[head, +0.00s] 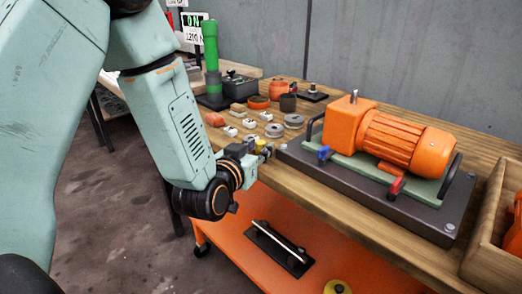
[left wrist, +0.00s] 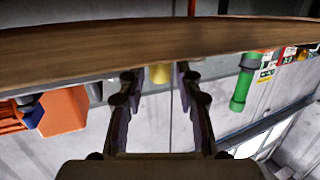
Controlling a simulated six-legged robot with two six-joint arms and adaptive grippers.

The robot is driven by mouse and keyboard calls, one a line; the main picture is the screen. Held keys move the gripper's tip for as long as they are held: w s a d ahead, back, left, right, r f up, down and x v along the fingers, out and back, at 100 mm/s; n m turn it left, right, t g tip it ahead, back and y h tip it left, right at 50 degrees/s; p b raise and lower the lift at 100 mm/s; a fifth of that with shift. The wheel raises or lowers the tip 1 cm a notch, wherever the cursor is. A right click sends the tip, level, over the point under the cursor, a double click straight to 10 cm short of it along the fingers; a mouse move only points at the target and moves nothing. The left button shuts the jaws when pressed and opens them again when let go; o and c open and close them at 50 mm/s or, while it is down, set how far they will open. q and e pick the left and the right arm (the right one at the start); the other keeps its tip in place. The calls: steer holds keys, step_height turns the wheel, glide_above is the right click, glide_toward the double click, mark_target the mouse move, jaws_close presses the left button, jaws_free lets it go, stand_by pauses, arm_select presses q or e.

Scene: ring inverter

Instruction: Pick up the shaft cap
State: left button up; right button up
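A small yellow piece (head: 260,145), which may be the shaft cap, shows at the front edge of the wooden table, partly hidden by my left gripper (head: 256,153). In the left wrist view, which looks upside down, a yellow piece (left wrist: 160,75) appears between the two finger tips (left wrist: 157,83), beyond the table edge. The fingers are apart, with gaps on both sides of it, so no grip shows. I cannot tell how far the piece is from the fingers. My right gripper is in neither view.
An orange motor (head: 405,140) sits on a dark base plate (head: 375,197) right of the gripper, with blue (head: 323,154) and red (head: 397,187) clamps. Grey discs (head: 274,130) and small parts lie behind. A green cylinder (head: 210,45) stands farther back. A wooden crate (head: 490,245) is at right.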

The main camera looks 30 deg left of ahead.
arm_select(q)
steer(key=shift+s, duration=0.1)
steer(key=shift+c, duration=0.4)
steer(key=c, duration=0.4)
steer(key=shift+r, duration=0.1)
